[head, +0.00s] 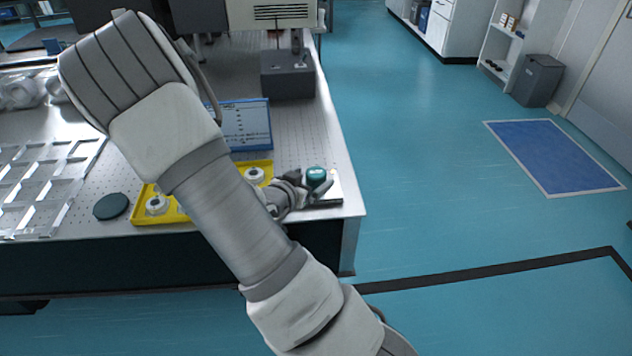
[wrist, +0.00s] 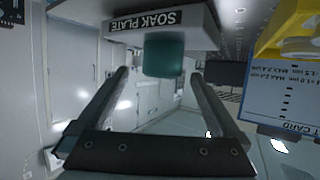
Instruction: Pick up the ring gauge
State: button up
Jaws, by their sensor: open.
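A short teal cylinder (head: 316,177), likely the ring gauge, stands on a small pale plate (head: 332,196) at the table's near right corner. In the wrist view the teal cylinder (wrist: 164,56) is against the plate labelled SOAK PLATE (wrist: 200,22), which appears upside down. My gripper (head: 306,185) is low beside the cylinder, reaching in from the left. In the wrist view my gripper (wrist: 159,76) is open, with one finger either side of the cylinder's line and the cylinder just beyond the tips. No contact is visible. The arm hides part of the table.
A yellow tray (head: 140,219) with white round parts lies left of the gripper. A blue-bordered card (head: 258,126) stands behind it. A dark disc (head: 111,206) and a clear rack (head: 40,190) are further left. A grey block (head: 287,80) stands behind.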

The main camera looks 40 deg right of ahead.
aim_at(321, 170)
jog(key=shift+b+x, duration=0.6)
jog(key=shift+x, duration=2.85)
jog(key=shift+w, duration=0.1)
grip_shut()
